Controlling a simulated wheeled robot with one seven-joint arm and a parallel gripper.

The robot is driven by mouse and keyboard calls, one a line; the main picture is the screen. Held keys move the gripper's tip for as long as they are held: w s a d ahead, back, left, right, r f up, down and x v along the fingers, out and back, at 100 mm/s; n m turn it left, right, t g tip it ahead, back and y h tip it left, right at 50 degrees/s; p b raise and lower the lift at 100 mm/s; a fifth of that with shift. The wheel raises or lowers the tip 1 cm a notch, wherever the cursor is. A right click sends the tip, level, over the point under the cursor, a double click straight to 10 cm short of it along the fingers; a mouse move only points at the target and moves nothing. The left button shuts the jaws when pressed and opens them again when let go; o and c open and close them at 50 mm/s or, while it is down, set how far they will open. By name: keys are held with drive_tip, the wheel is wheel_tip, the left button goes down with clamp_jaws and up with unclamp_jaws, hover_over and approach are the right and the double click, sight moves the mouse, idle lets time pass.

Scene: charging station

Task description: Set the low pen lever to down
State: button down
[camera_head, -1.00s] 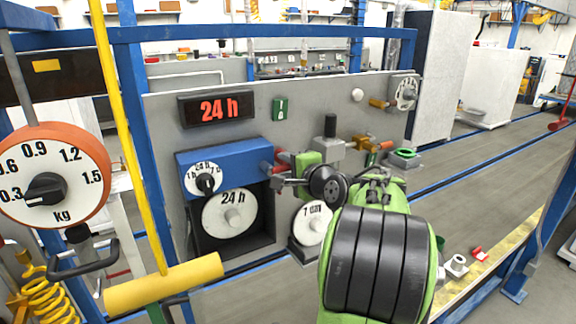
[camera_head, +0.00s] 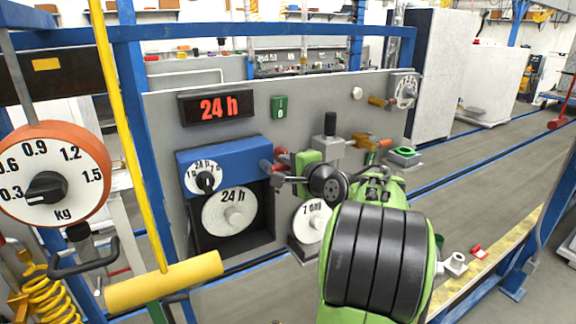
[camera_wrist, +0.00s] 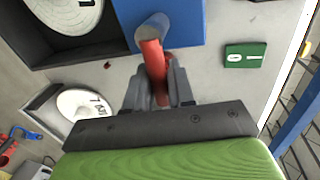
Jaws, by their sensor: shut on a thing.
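My gripper (camera_wrist: 160,88) is shut on this lever, one dark finger on each side. The fingers hide part of the lever. In the head view, my gripper (camera_head: 277,181) is at the right edge of the blue housing (camera_head: 215,160), by a red part (camera_head: 266,167). No marking shows which lever is the low pen lever, and I cannot tell whether the held one is down.
A yellow bar (camera_head: 165,283) and a kg dial (camera_head: 80,170) stand at left.

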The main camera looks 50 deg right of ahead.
drive_tip(key=m+p, duration=0.1)
drive_tip(key=f+m+y+p, duration=0.1)
drive_tip(key=m, duration=0.1)
drive_tip(key=shift+a+f+p, duration=0.15)
drive_tip(key=shift+f+p, duration=0.05)
drive_tip(key=shift+p, duration=0.15)
drive_tip(key=shift+w+a+f+m+t+y+p, duration=0.15)
drive_tip(key=shift+f+m+p, duration=0.15)
drive_tip(key=shift+m, duration=0.25)
drive_tip(key=shift+s+a+f+m+t+y+p, duration=0.1)
drive_tip(key=shift+f+m+p, duration=0.05)
drive_tip(key=shift+m+p, duration=0.3)
drive_tip(key=shift+w+a+f+m+t+y+p, duration=0.15)
drive_tip(key=shift+f+m+p, duration=0.1)
drive_tip(key=shift+m, duration=0.35)
drive_tip(key=c, duration=1.1)
unclamp_jaws()
drive_tip(key=shift+s, duration=0.1)
drive_tip(key=b+v, duration=0.2)
drive_tip(key=v, duration=1.3)
drive_tip(key=shift+s+b, duration=0.3)
drive_tip(key=shift+s, duration=0.05)
drive_tip(key=shift+a, duration=0.1)
